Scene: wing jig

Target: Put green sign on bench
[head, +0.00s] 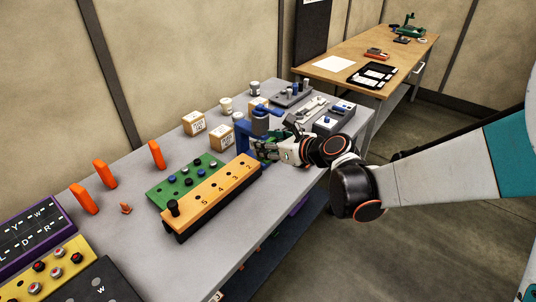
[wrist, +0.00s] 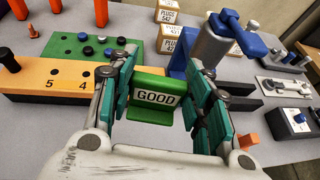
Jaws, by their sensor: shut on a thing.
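The green sign (wrist: 152,84) reads "GOOD" on a white label and stands upright between my fingers in the wrist view. My gripper (wrist: 156,96) has teal pads on both sides of it and is shut on it. In the head view my gripper (head: 268,150) is over the grey bench (head: 215,240), beside the right end of the orange numbered board; the sign is mostly hidden there by the fingers. I cannot tell whether the sign's foot touches the bench.
The orange board (head: 211,194) and green peg board (head: 186,176) lie left of my gripper. A blue clamp-like fixture (wrist: 212,48) stands close behind the sign. Grey fixtures (head: 331,118) lie to the right. A wooden table (head: 395,50) stands farther back.

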